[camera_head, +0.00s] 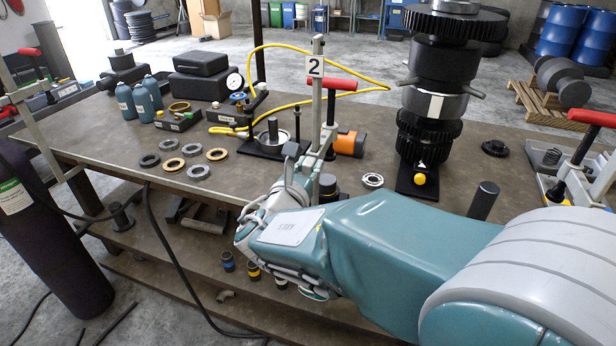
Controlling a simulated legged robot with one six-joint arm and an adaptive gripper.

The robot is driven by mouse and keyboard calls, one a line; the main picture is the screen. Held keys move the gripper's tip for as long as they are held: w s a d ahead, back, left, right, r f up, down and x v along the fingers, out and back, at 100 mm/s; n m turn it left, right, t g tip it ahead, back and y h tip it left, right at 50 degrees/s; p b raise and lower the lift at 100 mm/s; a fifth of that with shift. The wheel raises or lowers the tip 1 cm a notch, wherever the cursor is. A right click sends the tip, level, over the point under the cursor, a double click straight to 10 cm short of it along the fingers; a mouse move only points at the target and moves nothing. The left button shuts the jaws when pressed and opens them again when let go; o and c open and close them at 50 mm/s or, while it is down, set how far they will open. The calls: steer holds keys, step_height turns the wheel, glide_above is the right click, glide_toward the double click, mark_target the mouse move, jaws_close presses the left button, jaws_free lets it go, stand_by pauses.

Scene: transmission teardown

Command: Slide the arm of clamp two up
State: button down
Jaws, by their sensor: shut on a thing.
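Clamp two has an upright grey bar (317,110) with a white plate marked "2" (315,67) near its top. Its red handle (338,84) sticks out to the right just below the plate. The clamp's grey sliding arm (316,155) is low on the bar, near the table's front edge, partly hidden by my gripper. My gripper (291,163) is at the left of the bar, shut on the sliding arm. The exact grip contact is hard to see, and my forearm hides the lower end of the clamp.
A dark gear stack (432,95) stands right of the clamp, and an orange-black tool (350,142) lies close behind it. Rings (194,171) lie to the left on the table (110,140). A yellow hose (257,75) arches behind the bar. Another clamp (35,125) stands far left.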

steer(key=shift+w+r, duration=0.1)
steer(key=shift+r, duration=0.15)
steer(key=shift+c, duration=2.4)
jaws_free()
steer(key=shift+w+f, duration=0.1)
steer(key=shift+f, duration=0.05)
steer(key=shift+a, duration=0.1)
steer(key=v, duration=1.2)
